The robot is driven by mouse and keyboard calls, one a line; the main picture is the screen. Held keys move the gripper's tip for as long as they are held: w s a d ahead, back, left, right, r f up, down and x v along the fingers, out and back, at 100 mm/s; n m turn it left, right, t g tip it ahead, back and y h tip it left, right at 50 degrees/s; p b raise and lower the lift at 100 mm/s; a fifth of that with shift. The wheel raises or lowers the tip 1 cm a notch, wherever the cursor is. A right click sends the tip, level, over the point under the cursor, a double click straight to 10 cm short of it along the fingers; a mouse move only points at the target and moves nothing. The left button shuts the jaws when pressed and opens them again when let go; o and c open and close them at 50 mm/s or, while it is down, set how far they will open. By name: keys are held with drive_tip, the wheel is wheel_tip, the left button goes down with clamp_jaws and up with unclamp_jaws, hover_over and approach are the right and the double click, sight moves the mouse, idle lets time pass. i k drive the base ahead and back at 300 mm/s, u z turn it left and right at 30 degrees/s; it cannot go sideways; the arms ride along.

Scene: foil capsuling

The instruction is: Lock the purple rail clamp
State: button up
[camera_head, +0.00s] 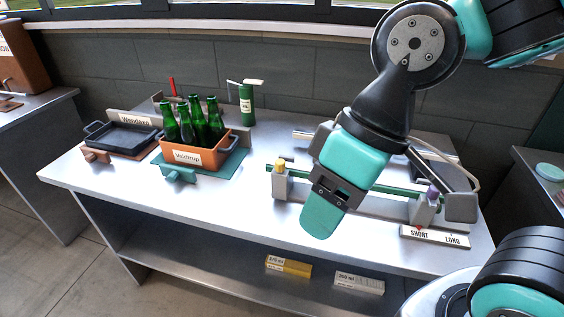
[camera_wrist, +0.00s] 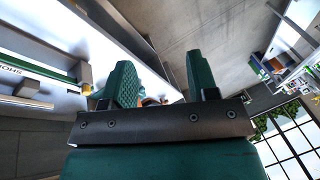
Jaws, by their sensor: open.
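The purple rail clamp (camera_head: 432,192) is a small purple piece on a grey block at the right end of a green rail (camera_head: 390,188). A yellow piece (camera_head: 280,166) sits on another grey block at the rail's left end. My gripper (camera_head: 322,215) hangs in front of the middle of the rail in the head view, left of the purple clamp and apart from it. In the wrist view its two green fingers (camera_wrist: 160,85) are spread with nothing held between them. I cannot make out the purple clamp in the wrist view.
A SHORT/LONG sign (camera_head: 435,236) lies at the front below the purple clamp. An orange crate (camera_head: 205,152) of green bottles and a dark tray (camera_head: 121,136) stand at the left. Two boxes, yellow (camera_head: 288,266) and white (camera_head: 358,283), lie on the lower shelf. The table's front left is clear.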

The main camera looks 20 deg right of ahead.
sight(432, 194)
drive_tip(key=u, duration=1.35)
drive_tip(key=k, duration=1.3)
drive_tip(key=z, duration=1.55)
